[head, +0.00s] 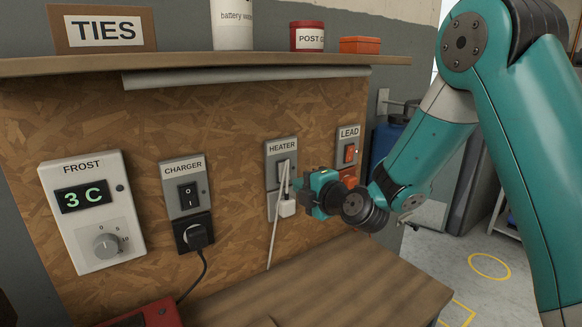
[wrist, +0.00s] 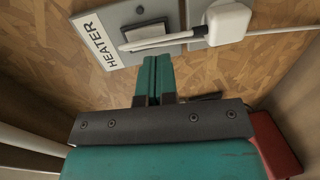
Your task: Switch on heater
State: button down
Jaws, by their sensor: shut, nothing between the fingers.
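The heater switch plate (head: 270,171) is grey, with a HEATER label above a rocker; it also shows at the top of the wrist view (wrist: 112,17). The rocker (wrist: 146,31) is partly hidden by a thin white piece (wrist: 155,43) lying across it towards the white plug (wrist: 228,20). In the head view the plug (head: 287,208) sits in the socket just below the switch. My gripper (head: 297,186) is shut and empty, right in front of the plate. In the wrist view its fingertips (wrist: 156,60) are close to the rocker's edge; I cannot tell whether they touch.
The lead switch (head: 349,153) with an orange-red rocker is to the right. The charger switch (head: 188,194) and frost thermostat (head: 107,240) are to the left. A shelf (head: 185,63) overhangs the board, and a wooden bench (head: 340,283) lies below. A white cable (head: 272,245) hangs from the plug.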

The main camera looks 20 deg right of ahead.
jog(key=p+x, duration=0.2)
jog(key=x, duration=0.2)
jog(key=shift+w+a+p, duration=0.1)
jog(key=shift+w+p, duration=0.1)
jog(key=shift+p, duration=0.2)
jog(key=shift+f+b, duration=0.15)
jog(key=shift+b, duration=0.15)
jog(key=shift+w+b, duration=0.2)
jog(key=shift+b, duration=0.6)
jog(key=shift+s+f+b, duration=0.25)
jog(key=shift+s+b, duration=0.15)
jog(key=shift+b, duration=0.45)
jog(key=b, duration=1)
send_near(285, 181)
jog(key=s+d+f, duration=0.2)
jog(key=s, duration=0.3)
jog(key=shift+s, duration=0.35)
